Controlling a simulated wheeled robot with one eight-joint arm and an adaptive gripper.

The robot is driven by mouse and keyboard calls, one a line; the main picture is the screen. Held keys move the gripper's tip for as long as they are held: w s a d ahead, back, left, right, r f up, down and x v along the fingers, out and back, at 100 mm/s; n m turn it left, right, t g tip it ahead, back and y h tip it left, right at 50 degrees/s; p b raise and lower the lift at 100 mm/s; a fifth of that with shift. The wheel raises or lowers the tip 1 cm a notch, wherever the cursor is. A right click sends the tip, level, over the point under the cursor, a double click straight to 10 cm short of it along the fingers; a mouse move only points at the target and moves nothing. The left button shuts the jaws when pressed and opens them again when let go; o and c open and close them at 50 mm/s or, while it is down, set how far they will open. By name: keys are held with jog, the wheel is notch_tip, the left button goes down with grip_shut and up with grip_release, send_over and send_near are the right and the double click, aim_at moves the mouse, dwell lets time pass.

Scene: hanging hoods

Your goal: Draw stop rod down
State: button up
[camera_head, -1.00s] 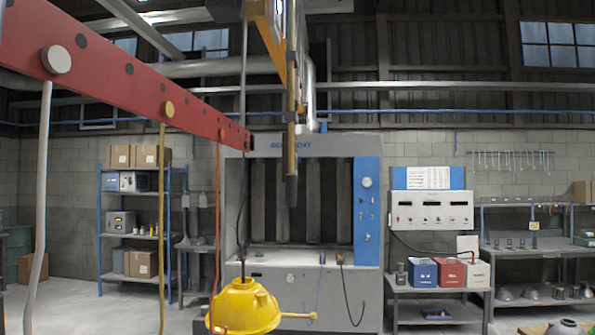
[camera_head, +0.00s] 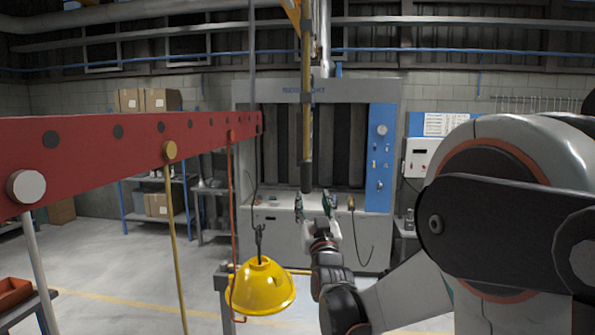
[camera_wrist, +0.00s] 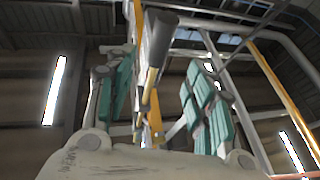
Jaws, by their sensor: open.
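A vertical yellow rod with a dark grip at its lower end (camera_head: 307,172) hangs in front of the grey booth; it looks like the stop rod, though no label shows. In the wrist view its dark round end (camera_wrist: 164,32) shows overhead, between the directions of the two fingers. My gripper (camera_head: 317,202) points upward just below that end in the head view, jaws apart and empty. Its green-padded fingers also show in the wrist view (camera_wrist: 160,98). I cannot tell exactly how far the rod end is from the fingertips.
A red beam (camera_head: 100,150) with several hanging rods extends at the left. A yellow hood (camera_head: 262,288) hangs from a hook left of my forearm. The grey booth (camera_head: 270,232) stands behind.

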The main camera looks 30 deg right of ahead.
aim_at(307, 179)
jog(key=p+x, duration=0.2)
jog(key=x, duration=1)
jog(key=shift+w+d, duration=0.1)
jog(key=shift+w, duration=0.35)
grip_shut()
